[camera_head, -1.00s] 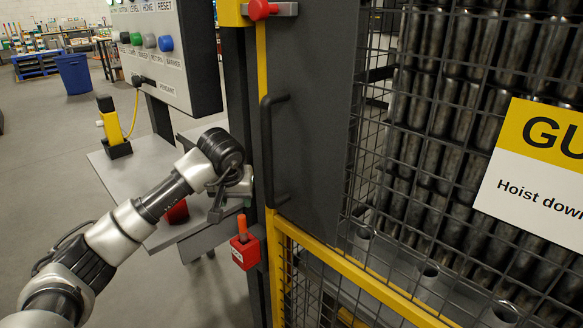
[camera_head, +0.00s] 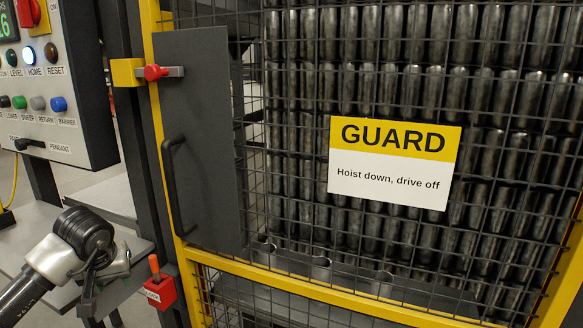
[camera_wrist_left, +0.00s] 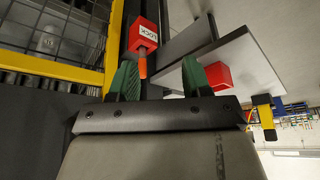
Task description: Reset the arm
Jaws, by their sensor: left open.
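My left gripper (camera_head: 98,283) is at the lower left of the head view, beside the front edge of the grey shelf and left of the red lock box (camera_head: 160,291) with its orange handle. In the left wrist view its two green-padded fingers (camera_wrist_left: 162,78) are apart with nothing held between them. The lock box (camera_wrist_left: 144,35) and its orange handle show beyond the fingers there, and a second red block (camera_wrist_left: 219,76) shows past the right finger. My right gripper is in neither view.
A mesh guard with a yellow frame (camera_head: 330,290) and a GUARD sign (camera_head: 395,163) fills the right. A dark door panel (camera_head: 200,140) with a black handle stands beside it. A control panel (camera_head: 60,90) with buttons is at the left, above a grey shelf (camera_head: 105,195).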

